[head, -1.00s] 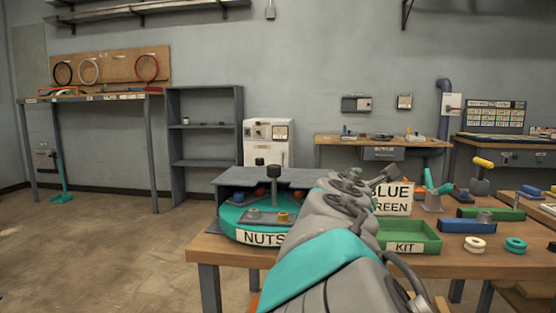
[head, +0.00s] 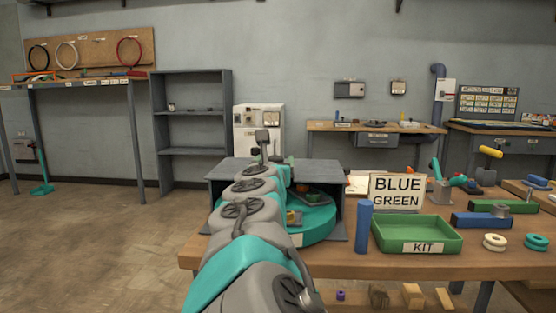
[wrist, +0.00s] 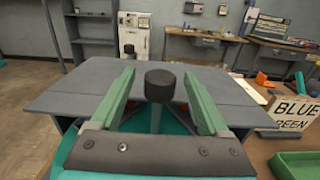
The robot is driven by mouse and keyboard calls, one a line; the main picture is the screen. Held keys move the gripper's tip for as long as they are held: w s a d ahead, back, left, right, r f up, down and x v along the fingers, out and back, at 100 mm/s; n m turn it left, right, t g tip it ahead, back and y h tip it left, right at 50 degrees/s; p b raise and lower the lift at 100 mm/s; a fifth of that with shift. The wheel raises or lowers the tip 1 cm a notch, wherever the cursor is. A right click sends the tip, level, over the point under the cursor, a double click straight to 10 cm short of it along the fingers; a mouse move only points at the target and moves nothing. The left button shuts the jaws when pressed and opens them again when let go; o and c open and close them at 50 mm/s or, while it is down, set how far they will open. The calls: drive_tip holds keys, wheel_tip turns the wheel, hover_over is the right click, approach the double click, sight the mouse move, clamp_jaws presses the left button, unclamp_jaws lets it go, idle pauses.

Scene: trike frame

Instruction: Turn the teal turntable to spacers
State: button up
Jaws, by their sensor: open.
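The teal turntable (head: 318,228) stands at the left end of the wooden bench, under a grey cover (head: 338,176). Small parts show on it, and my arm hides its left part. A white label (head: 296,240) on its rim is mostly hidden, so I cannot read it. In the wrist view a black round knob (wrist: 160,86) on a post stands between the two green fingers of my gripper (wrist: 159,73). The fingers are apart, with a gap on each side of the knob. In the head view my gripper (head: 262,142) is over the turntable's back left.
A blue cylinder (head: 364,227) stands just right of the turntable. Beyond it are a green KIT tray (head: 417,248) and a BLUE GREEN sign (head: 397,191). Rings and tools lie farther right.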

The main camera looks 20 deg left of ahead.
drive_tip(key=shift+x, duration=0.8)
drive_tip(key=shift+r, duration=0.1)
clamp_jaws()
idle(0.7)
